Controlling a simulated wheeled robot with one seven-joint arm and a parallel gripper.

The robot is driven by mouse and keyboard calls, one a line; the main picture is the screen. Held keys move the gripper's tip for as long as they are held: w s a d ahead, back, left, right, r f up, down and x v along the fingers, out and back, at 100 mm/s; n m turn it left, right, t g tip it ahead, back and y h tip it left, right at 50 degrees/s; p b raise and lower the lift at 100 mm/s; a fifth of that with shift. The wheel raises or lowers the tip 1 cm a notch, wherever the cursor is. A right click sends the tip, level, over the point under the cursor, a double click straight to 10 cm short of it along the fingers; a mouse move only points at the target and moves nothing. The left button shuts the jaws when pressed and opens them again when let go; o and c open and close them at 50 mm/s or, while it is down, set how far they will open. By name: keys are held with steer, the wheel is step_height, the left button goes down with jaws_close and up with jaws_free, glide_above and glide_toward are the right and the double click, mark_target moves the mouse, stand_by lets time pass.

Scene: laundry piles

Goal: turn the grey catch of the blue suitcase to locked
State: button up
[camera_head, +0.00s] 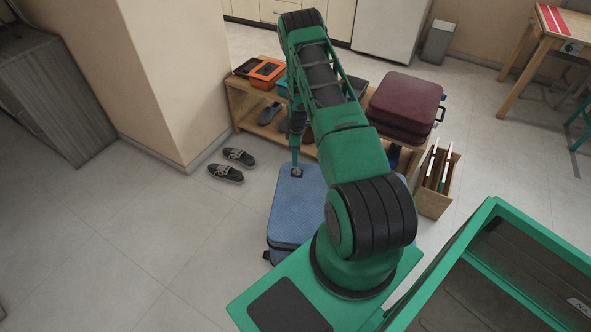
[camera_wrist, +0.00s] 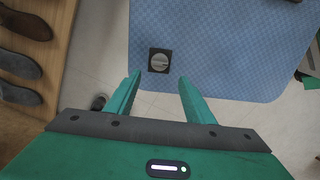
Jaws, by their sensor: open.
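The blue suitcase (camera_head: 292,212) stands on the floor in front of a low wooden bench, partly hidden by my arm. Its blue patterned top fills much of the wrist view (camera_wrist: 225,50). The catch (camera_wrist: 159,61) is a round grey knob on a dark square plate near the suitcase's edge. In the head view the catch (camera_head: 297,172) is small, at the suitcase's far edge. My gripper (camera_wrist: 159,82) is open and empty, its green fingers apart, with the catch just beyond the fingertips and between their lines. I cannot tell the height gap.
The wooden bench (camera_head: 243,112) behind the suitcase holds shoes and boxes, with a maroon suitcase (camera_head: 407,100) on its right end. A wooden crate (camera_head: 434,198) stands at right. Dark shoes (camera_head: 226,172) lie left.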

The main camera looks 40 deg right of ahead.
mark_target(297, 170)
steer(key=f, duration=0.9)
steer(key=shift+s+d+f, duration=0.1)
steer(key=shift+d, duration=0.1)
